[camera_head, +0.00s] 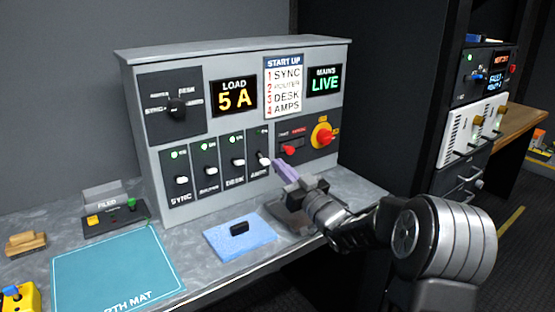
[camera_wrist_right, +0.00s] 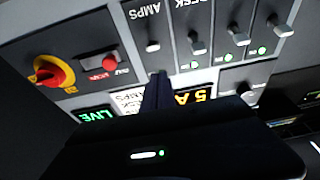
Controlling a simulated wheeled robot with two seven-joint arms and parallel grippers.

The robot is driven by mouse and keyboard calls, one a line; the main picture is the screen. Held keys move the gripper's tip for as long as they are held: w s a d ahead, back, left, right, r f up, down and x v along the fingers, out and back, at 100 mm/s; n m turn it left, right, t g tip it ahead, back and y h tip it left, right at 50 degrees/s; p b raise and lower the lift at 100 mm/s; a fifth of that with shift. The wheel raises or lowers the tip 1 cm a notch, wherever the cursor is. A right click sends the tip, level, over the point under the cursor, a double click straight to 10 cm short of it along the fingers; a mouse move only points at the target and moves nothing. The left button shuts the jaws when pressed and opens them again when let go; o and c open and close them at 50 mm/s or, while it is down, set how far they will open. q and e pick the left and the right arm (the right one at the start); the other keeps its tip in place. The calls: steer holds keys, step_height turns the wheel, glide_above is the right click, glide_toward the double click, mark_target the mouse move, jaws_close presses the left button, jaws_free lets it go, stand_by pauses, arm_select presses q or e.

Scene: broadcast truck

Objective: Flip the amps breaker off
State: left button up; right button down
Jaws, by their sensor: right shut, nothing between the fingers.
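The amps breaker (camera_head: 263,160) is the rightmost of the row of breakers on the grey panel, with a pale lever and a green light above it. In the right wrist view, which is turned over, the amps breaker lever (camera_wrist_right: 152,46) stands just beyond my fingertips. My right gripper (camera_head: 276,163) is shut and empty, its fingers pointing at the panel just right of the amps lever. It also shows in the wrist view (camera_wrist_right: 158,78), covering the spot by the amps light. I cannot tell whether it touches the lever. My left gripper is out of view.
The desk breaker (camera_head: 237,160) is close on the left. A red-and-yellow rotary switch (camera_head: 322,136) and a red lever (camera_head: 291,150) are at the right. The load display (camera_head: 233,98) reads 5 A; the mains display (camera_head: 324,81) reads LIVE. A blue pad (camera_head: 222,247) lies on the counter.

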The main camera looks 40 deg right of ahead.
steer(key=s, duration=0.1)
steer(key=s+f, duration=0.2)
steer(key=s, duration=0.1)
steer(key=shift+d+f+b, duration=0.15)
steer(key=shift+f+b, duration=0.1)
steer(key=shift+b, duration=0.05)
